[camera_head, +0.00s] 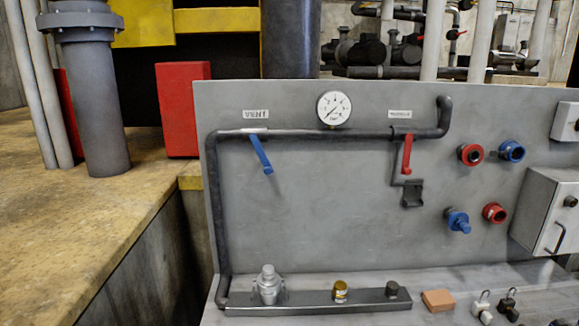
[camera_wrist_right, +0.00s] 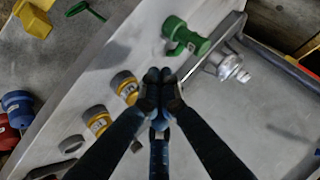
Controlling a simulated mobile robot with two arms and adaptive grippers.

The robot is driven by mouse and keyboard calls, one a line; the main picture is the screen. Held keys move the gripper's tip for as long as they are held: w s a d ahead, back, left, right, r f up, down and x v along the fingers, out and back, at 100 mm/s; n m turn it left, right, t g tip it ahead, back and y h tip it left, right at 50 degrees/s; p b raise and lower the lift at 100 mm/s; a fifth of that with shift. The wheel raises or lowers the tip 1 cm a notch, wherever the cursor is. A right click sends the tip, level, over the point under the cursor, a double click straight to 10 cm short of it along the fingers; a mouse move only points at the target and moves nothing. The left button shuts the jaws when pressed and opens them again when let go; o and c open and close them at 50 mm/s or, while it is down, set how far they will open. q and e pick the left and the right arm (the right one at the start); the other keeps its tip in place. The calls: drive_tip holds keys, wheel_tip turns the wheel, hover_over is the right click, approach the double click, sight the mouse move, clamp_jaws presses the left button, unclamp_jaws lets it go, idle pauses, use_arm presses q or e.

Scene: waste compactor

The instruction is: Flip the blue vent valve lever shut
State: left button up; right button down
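The blue vent valve lever (camera_head: 262,155) is on the dark pipe (camera_head: 330,134) of the grey panel, below the VENT label (camera_head: 256,114). It hangs down from the pipe, slanted to the lower right. Neither gripper shows in the head view, and nothing touches the lever there. In the right wrist view my right gripper (camera_wrist_right: 160,76) has its dark fingertips together. A dark blue bar (camera_wrist_right: 158,155) shows between the fingers below the tips; I cannot tell what it is. I cannot make out the vent lever in that view. My left gripper is not in view.
A pressure gauge (camera_head: 334,108) and a red lever (camera_head: 407,153) are on the same pipe. Red and blue couplings (camera_head: 457,221) are at the right. A tray (camera_head: 315,308) stands below. The wrist view shows a green fitting (camera_wrist_right: 186,36) and yellow-grey parts (camera_wrist_right: 97,120).

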drive_tip(key=w+a+r+m+t+y, duration=0.1)
drive_tip(key=w+a+r+m+t, duration=0.1)
drive_tip(key=w+r, duration=0.65)
drive_tip(key=w+a+r+m+t+y, duration=0.15)
drive_tip(key=w+r, duration=0.35)
drive_tip(key=r, duration=0.6)
drive_tip(key=w+d+r+m+t+y, duration=0.1)
drive_tip(key=w+r+m, duration=0.1)
drive_tip(key=r, duration=0.7)
drive_tip(key=w+d+r+m+t+y, duration=0.1)
drive_tip(key=w+r+m, duration=0.15)
drive_tip(key=r, duration=0.65)
drive_tip(key=p, duration=0.6)
approach(261, 155)
drive_tip(key=shift+w+f, duration=1.65)
drive_tip(key=shift+w, duration=0.5)
drive_tip(key=shift+d, duration=0.3)
